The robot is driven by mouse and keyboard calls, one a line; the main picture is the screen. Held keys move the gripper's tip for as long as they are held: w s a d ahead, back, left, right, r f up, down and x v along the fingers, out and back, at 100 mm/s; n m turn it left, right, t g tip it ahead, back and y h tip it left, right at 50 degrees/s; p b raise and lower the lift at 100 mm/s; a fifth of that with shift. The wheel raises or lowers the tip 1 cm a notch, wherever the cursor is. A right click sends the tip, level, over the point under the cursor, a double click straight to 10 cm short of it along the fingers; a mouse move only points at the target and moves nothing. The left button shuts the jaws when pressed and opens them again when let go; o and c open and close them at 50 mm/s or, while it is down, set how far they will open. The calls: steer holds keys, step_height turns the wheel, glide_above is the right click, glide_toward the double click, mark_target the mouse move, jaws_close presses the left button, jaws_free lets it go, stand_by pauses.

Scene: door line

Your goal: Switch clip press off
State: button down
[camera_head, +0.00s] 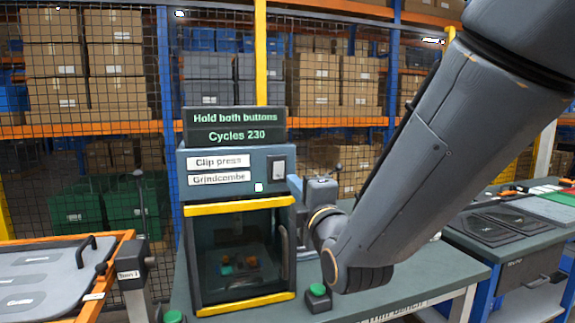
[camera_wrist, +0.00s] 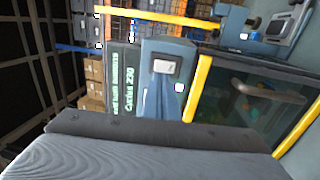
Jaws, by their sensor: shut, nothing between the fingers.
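The clip press (camera_head: 225,165) stands on a green-topped bench, labelled "Clip press" and "Grindcombe". Its rocker switch (camera_head: 279,168) is on the upper right of the front panel, and also shows in the wrist view (camera_wrist: 163,67). I cannot tell which way the rocker is tipped. A small white light (camera_head: 258,187) glows to its lower left. The lit display (camera_head: 235,126) reads "Hold both buttons" and "Cycles 230". My gripper (camera_head: 299,186) is shut and empty beside the panel's right edge, slightly below the switch. Contact cannot be told; the fingertips are unclear in the wrist view.
The press's clear guard (camera_head: 240,250) has yellow bars and looks shut. Green buttons stand on the bench right (camera_head: 318,290) and left (camera_head: 173,317) of it. An orange-framed tray (camera_head: 60,275) is at left, another bench (camera_head: 510,240) at right. Mesh and shelving stand behind.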

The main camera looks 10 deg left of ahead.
mark_target(280, 166)
steer(key=p+x, duration=0.2)
steer(key=x, duration=0.6)
steer(key=shift+s+p, duration=0.1)
steer(key=shift+p, duration=0.3)
